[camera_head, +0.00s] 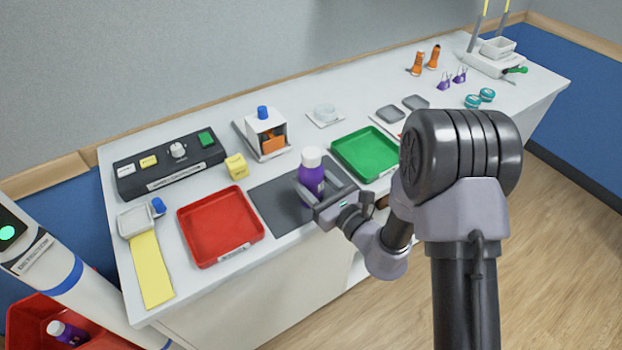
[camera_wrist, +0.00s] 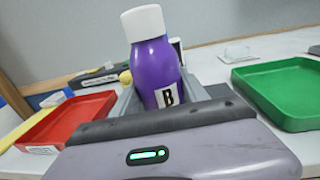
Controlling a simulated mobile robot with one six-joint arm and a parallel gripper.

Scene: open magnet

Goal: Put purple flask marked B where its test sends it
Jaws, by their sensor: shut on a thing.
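The purple flask (camera_head: 311,178) has a white cap and stands over the dark grey mat (camera_head: 272,204). In the wrist view the flask (camera_wrist: 155,75) shows a white label with a black B and tilts slightly in the picture. My gripper (camera_head: 320,190) is shut on the flask, with its jaws on either side of the body. Whether the flask's base touches the mat is hidden. A red tray (camera_head: 203,262) lies left of the mat and a green tray (camera_head: 345,137) lies right of it. Both trays look empty. The red tray's front label is too small to read.
A black control box (camera_head: 170,167) with a knob and green button stands at the back left. A yellow cube (camera_head: 236,166) and a white device with a blue knob (camera_head: 264,132) stand behind the mat. A red bin (camera_head: 40,322) holding another purple flask is at lower left.

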